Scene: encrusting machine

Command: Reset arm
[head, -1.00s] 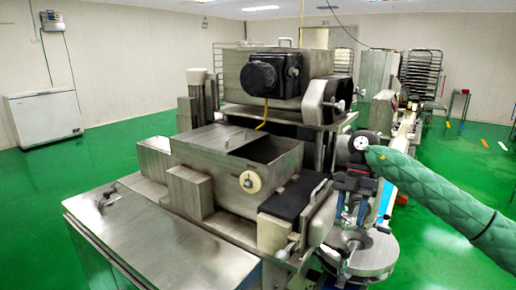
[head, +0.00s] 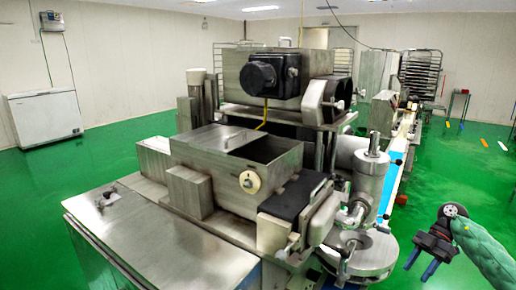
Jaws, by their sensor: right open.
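My right gripper (head: 420,269) is at the lower right of the head view, at the end of my green-sleeved arm. Its two blue fingers are apart, with nothing between them, and point down and to the left. It hangs over the green floor, to the right of the machine's round metal plate (head: 372,256) and apart from it. The encrusting machine (head: 235,165) fills the middle of the view, with an open metal hopper and a black box on top. My left gripper is not in view.
A conveyor with a blue belt (head: 392,172) runs back behind the round plate. A metal cylinder (head: 371,183) stands beside the plate. Rack trolleys (head: 420,74) stand at the back right, and a white chest freezer (head: 44,117) at the left wall.

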